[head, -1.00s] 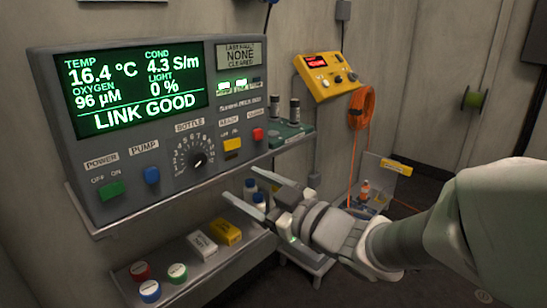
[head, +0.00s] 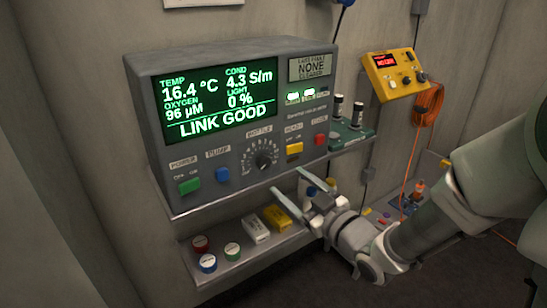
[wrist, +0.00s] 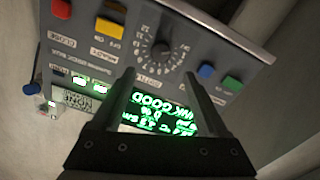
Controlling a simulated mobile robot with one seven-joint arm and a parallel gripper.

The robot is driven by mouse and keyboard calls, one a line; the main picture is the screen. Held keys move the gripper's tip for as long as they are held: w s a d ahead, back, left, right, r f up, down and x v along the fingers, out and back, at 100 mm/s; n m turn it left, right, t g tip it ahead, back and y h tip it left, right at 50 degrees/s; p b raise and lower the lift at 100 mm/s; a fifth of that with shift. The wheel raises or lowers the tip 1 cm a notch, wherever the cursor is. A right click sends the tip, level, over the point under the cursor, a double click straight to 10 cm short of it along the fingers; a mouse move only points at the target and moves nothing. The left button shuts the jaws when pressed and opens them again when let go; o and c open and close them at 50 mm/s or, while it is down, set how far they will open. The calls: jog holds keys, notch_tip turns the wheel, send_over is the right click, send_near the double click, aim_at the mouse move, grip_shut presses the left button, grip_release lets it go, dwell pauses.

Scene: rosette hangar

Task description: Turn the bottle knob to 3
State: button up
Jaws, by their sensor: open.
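The bottle knob (head: 263,157) is a dark round knob with a ring of numbers on the grey control panel (head: 219,176), below the green screen. Its pointer setting is too small to read. In the wrist view the knob (wrist: 160,48) shows upside down, beyond my fingertips. My gripper (head: 297,190) is open and empty, below and right of the knob in the head view, apart from it. In the wrist view its two fingers (wrist: 159,78) stand either side of the knob's line, with the lit screen between and behind them.
A green switch (head: 189,186) and blue button (head: 222,174) lie left of the knob; a yellow switch (head: 294,148) and red button (head: 320,140) lie right. A shelf (head: 245,258) below holds coloured caps and boxes. A yellow box (head: 395,74) hangs on the right wall.

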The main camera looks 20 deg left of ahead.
aim_at(266, 163)
jog(key=x, duration=0.9)
jog(key=shift+w+p, duration=0.1)
jog(key=shift+p, duration=0.3)
grip_shut()
